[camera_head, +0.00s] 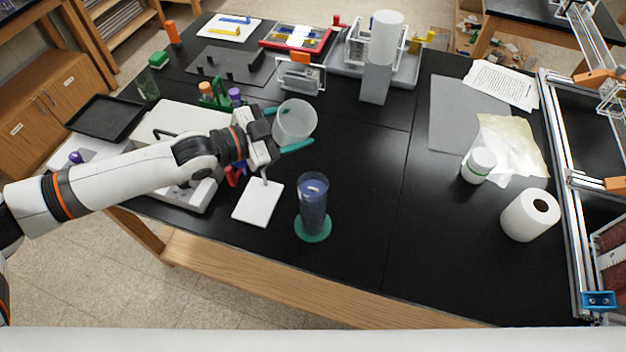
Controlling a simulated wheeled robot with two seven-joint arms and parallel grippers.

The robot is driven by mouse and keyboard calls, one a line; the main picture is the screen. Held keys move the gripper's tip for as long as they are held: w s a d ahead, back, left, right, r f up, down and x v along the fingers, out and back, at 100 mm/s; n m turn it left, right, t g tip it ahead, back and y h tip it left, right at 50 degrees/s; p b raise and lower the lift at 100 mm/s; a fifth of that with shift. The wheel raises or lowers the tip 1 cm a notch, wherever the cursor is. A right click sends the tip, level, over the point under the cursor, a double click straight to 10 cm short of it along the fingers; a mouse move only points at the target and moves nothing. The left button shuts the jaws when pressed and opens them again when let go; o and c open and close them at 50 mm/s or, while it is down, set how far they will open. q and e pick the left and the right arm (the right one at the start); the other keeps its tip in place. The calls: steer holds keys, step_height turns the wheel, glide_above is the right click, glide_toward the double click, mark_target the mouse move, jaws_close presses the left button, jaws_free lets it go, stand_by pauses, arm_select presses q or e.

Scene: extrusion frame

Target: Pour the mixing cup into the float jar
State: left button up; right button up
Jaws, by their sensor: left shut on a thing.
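My left gripper (287,128) reaches in from the left. Its teal fingers are shut around a translucent whitish cup (295,120), which I take to be the mixing cup. The cup is held behind and slightly left of the float jar, apart from it. I cannot make out what is inside the cup. The float jar (313,206) is a tall, clear, upright cylinder with bluish contents, standing on a round green base (313,232) near the table's front edge. My right gripper is not in view.
A white tile (259,203) lies left of the jar. A white bottle (479,165), crumpled paper (520,145) and a paper roll (530,215) are on the right. The black tabletop (400,240) right of the jar is clear.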

mark_target(283, 111)
arm_select(q)
steer(key=shift+w+a+r+n, duration=0.15)
steer(key=shift+w+r+n, duration=0.15)
steer(key=shift+r, duration=0.2)
steer(key=shift+w+a+r+n, duration=0.15)
steer(key=shift+r+n, duration=0.15)
steer(key=shift+r, duration=0.15)
steer(key=shift+w+a+r+n+g+h, duration=0.25)
steer(key=shift+w+r+n, duration=0.1)
steer(key=shift+n, duration=0.35)
steer(key=shift+w+a+r+n+g+h, duration=0.15)
steer(key=shift+w+a+r+n, duration=0.15)
steer(key=shift+n, duration=0.4)
steer(key=shift+r, duration=2.4)
steer(key=shift+w, duration=0.1)
